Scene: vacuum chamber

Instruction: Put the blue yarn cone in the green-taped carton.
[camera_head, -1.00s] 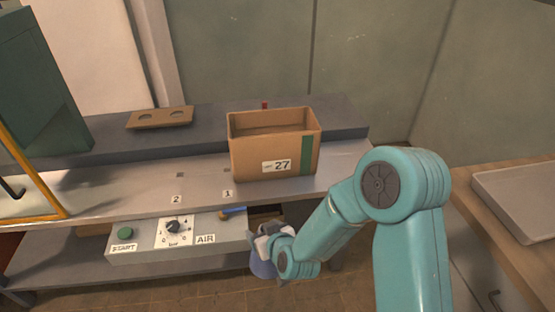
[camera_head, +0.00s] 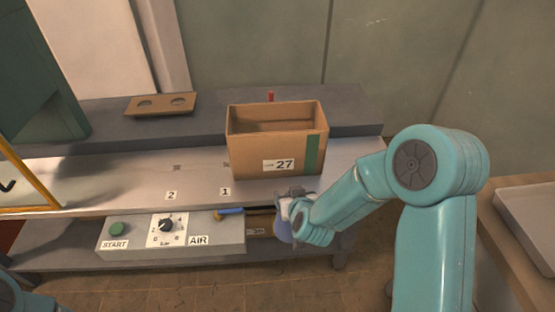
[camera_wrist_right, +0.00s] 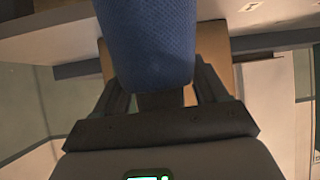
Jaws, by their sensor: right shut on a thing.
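The green-taped carton (camera_head: 245,155) stands open-topped on the bench, with a "27" label and a green strip on its front. My right gripper (camera_head: 290,208) is shut on the blue yarn cone (camera_head: 281,231), in front of and below the carton, near the bench's front edge. The gripper hides part of the cone in the head view. In the right wrist view the cone (camera_wrist_right: 148,42) fills the space between the fingers of the right gripper (camera_wrist_right: 160,92). My left gripper is out of view.
A control box (camera_head: 125,243) with a START button and AIR dial sits under the bench front, with a blue-handled valve (camera_head: 230,211) beside it. The bench left of the carton is clear.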

